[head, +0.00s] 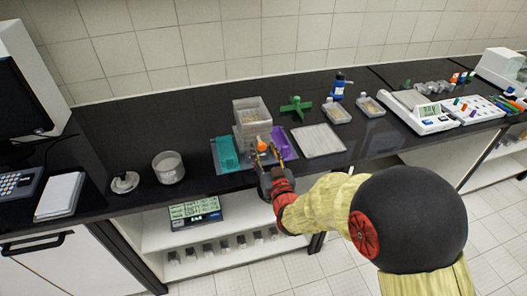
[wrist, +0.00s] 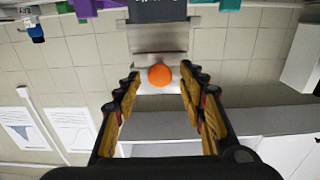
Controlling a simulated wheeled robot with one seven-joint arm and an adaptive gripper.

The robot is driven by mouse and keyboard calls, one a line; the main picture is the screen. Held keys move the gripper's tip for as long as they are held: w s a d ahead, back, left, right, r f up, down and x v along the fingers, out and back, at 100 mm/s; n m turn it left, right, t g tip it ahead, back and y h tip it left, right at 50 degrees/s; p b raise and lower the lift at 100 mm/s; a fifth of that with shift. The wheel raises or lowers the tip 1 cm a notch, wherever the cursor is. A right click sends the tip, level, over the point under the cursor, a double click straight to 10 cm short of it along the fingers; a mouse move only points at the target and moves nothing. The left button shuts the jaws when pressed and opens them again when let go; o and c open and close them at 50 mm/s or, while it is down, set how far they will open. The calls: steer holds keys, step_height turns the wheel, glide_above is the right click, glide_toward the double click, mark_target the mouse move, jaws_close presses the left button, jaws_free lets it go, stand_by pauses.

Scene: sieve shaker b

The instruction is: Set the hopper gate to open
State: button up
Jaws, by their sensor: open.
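The hopper (head: 252,108) is a clear box-shaped container standing on the black bench, with a pale body below it. An orange round knob (head: 263,141) shows on its front, low down; in the wrist view the orange knob (wrist: 160,75) sits in front of a grey metal plate (wrist: 160,40). I take this knob and plate to be the gate, but its position is not clear. My gripper (head: 269,153) is open in front of the hopper. In the wrist view the fingers of my gripper (wrist: 160,88) stand on both sides of the knob, apart from it.
A teal bin (head: 226,154) stands left of the hopper and a purple bin (head: 281,143) right of it. A green cross-shaped handle (head: 295,106) and a flat pale tray (head: 318,140) lie farther right. A round clear container (head: 168,167) stands left.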

steer(key=shift+w+a, duration=0.1)
steer(key=shift+w, duration=0.3)
steer(key=shift+c, duration=0.3)
jaws_close()
stand_by(0.5)
